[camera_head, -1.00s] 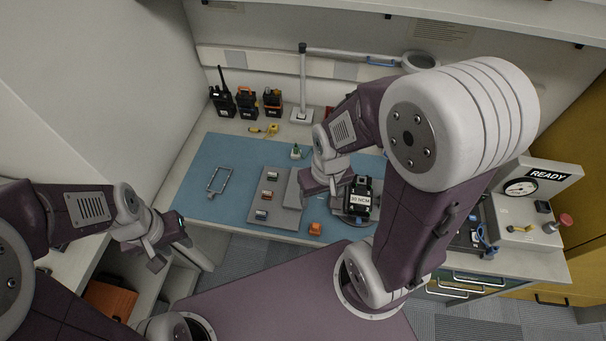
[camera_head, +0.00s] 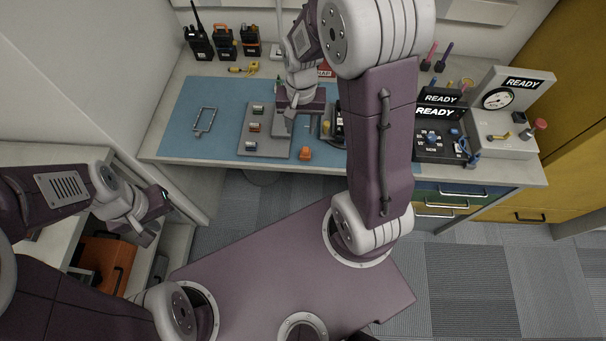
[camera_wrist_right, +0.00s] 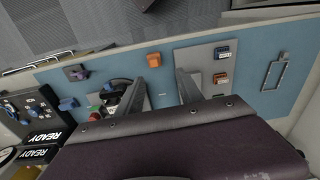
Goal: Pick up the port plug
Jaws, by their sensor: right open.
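I cannot tell for sure which small part is the port plug. A small orange block (camera_head: 305,153) lies by itself on the blue mat near its front edge; it also shows in the right wrist view (camera_wrist_right: 154,59). Several small coloured blocks lie on a grey plate (camera_head: 270,146) left of it. My right gripper (camera_head: 302,127) is open and empty above the mat, just behind the orange block. In the right wrist view its fingers (camera_wrist_right: 161,80) are apart, with the orange block beyond their tips. My left gripper (camera_head: 155,220) hangs at the left, away from the mat; its finger gap is unclear.
Radios (camera_head: 226,42) stand at the back left. A wire frame (camera_head: 205,121) lies on the blue mat (camera_head: 185,138). A black unit reading READY (camera_head: 437,140) and a gauge fixture (camera_head: 505,130) stand at the right. My right arm hides part of the bench.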

